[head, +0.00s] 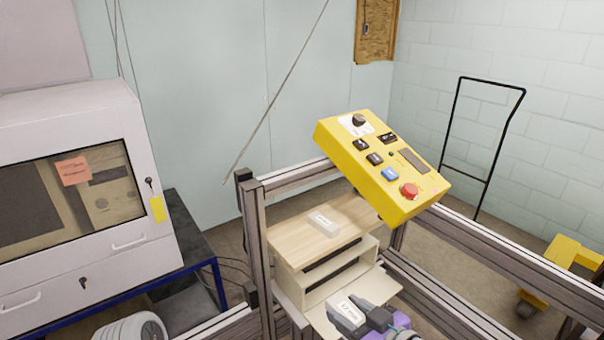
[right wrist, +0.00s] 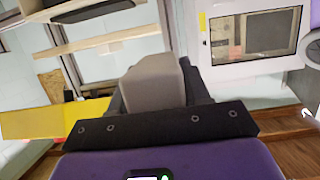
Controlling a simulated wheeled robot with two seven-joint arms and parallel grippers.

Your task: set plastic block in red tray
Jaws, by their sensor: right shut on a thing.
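My right gripper (head: 362,313) is at the bottom of the head view, shut on a whitish plastic block (head: 346,311) with a printed label. In the right wrist view the block looks grey (right wrist: 153,82) and sits between the two dark fingers; its lower part is hidden by the gripper. In the head view the held block is in front of the lower shelf; I cannot tell whether it touches it. A similar white labelled block (head: 323,223) lies on the wooden top of the shelf unit. No red tray shows in either view. My left gripper is not in view.
The wooden shelf unit (head: 295,244) has open slots below its top. Metal rails (head: 455,267) and an upright post (head: 254,250) frame it. A tilted yellow control box (head: 345,140) stands over its back right. A white cabinet (head: 100,255) is at left.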

